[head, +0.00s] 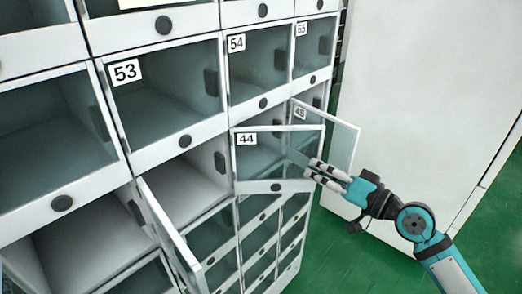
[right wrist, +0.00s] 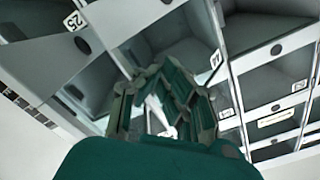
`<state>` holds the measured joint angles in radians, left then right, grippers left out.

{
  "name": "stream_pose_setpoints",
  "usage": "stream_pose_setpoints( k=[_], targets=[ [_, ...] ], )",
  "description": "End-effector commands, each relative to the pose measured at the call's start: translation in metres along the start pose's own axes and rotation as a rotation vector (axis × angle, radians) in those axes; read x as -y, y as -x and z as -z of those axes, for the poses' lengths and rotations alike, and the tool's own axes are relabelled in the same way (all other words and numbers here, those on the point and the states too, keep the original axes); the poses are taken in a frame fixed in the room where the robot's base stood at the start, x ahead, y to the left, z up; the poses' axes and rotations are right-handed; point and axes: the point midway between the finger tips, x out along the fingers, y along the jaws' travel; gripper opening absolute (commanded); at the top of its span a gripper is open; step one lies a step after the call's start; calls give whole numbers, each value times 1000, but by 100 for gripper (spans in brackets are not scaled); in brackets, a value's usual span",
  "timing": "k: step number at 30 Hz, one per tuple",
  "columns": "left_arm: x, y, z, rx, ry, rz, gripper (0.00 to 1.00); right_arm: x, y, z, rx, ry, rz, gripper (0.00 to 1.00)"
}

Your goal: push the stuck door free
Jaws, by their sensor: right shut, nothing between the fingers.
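The locker cabinet has clear doors in white frames. Door 44 (head: 280,183) stands out from its compartment, tilted from the cabinet face. Door 45 (head: 345,135) is swung out at the right, its pane partly behind door 44's right edge; whether the two touch I cannot tell. My right gripper (head: 313,171) is shut and empty, its fingertips at the right edge of door 44, in front of the lower part of door 45. Contact is unclear. The right gripper (right wrist: 163,95) also shows in the right wrist view, close among the doors. My left gripper is out of view.
Another door (head: 168,240) hangs open at the lower left, by an open compartment. Doors 53 (head: 160,90), 54 (head: 260,70) and 55 (head: 314,50) above are shut. A large white panel (head: 430,80) stands at the right. Green floor (head: 320,265) lies below, clear around my right arm.

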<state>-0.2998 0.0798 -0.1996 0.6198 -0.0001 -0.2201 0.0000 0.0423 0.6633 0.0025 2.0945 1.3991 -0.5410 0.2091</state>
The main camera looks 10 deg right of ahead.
Motion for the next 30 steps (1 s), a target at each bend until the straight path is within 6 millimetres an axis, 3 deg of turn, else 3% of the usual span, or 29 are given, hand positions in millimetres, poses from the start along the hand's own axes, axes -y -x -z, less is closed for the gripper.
stream_pose_setpoints(
  k=[1, 21, 30],
  targets=[
    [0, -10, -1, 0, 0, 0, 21, -5, 9, -4, 0, 2, -3, 0],
    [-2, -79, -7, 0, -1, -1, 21, -4, 108, -4, -1, 0, -1, 0],
    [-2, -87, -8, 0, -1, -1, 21, 0, 131, 0, 0, 0, 0, 0]
  ],
)
